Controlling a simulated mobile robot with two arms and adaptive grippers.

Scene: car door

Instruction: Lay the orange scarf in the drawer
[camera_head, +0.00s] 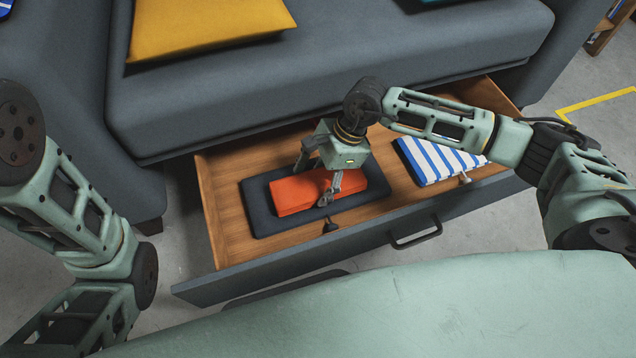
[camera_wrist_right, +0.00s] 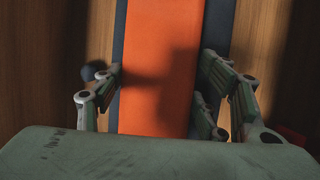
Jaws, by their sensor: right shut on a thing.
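The orange scarf (camera_head: 298,193) is a folded flat block. It lies in the open wooden drawer (camera_head: 228,214), on top of a dark navy folded cloth (camera_head: 258,207). My right gripper (camera_head: 319,182) reaches down over the scarf with its fingers on either side of it, shut on it. In the right wrist view the scarf (camera_wrist_right: 160,70) runs between the right gripper's fingers (camera_wrist_right: 158,95), with the navy cloth showing along both edges. My left arm shows at the left, but its gripper is out of view.
A blue-and-white striped cloth (camera_head: 436,160) lies in the drawer's right part. The drawer front has a dark handle (camera_head: 415,235). A grey sofa (camera_head: 300,75) with a yellow cushion (camera_head: 205,25) stands above and behind the drawer. Bare wood shows at the drawer's left end.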

